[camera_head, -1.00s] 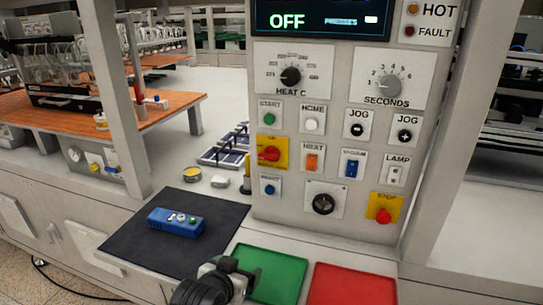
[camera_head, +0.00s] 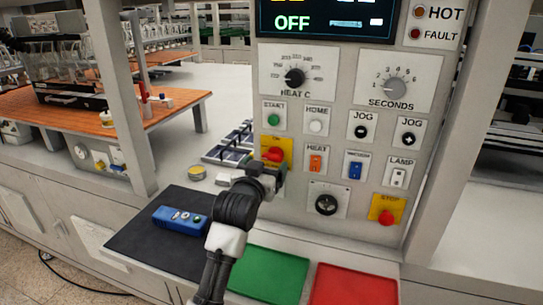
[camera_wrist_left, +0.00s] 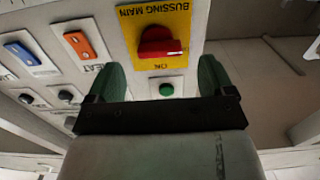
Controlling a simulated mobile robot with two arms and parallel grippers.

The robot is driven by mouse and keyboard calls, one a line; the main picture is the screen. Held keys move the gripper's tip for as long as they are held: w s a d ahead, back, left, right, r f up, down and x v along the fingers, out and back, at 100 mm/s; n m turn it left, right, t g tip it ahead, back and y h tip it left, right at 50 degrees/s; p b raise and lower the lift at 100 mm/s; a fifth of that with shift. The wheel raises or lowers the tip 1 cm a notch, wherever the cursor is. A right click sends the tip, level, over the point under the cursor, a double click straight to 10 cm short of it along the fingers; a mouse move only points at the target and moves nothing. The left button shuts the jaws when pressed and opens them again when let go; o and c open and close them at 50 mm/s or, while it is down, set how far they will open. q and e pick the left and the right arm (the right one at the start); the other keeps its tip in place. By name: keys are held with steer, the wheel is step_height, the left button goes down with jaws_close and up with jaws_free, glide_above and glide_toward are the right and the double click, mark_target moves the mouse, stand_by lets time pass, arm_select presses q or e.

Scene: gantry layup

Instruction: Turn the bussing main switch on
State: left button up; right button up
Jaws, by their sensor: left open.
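The bussing main switch (camera_head: 274,154) is a red rotary knob on a yellow plate on the panel's left side. In the left wrist view the knob (camera_wrist_left: 160,42) appears upside down with its label, its handle sideways and white mark at the right, not at the ON word. My left gripper (camera_head: 264,170) is in front of the panel, just below the knob, hiding the plate's lower part. In the wrist view its two green fingers (camera_wrist_left: 148,78) are spread and empty, with the knob beyond the gap between them. My right gripper is not in view.
The display (camera_head: 325,22) reads OFF. A green start button (camera_head: 274,119) is above the switch, an orange heat rocker (camera_head: 316,160) to its right, and a red stop button (camera_head: 386,217) lower right. Below lie a blue box (camera_head: 180,219), a green tray (camera_head: 268,274) and a red tray (camera_head: 352,287).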

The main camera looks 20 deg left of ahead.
mark_target(271, 159)
arm_select(q)
steer(key=w, duration=0.3)
steer(key=shift+w+r+p, duration=0.1)
steer(key=shift+w+p, duration=0.2)
steer(key=shift+w, duration=0.5)
steer(key=c, duration=0.9)
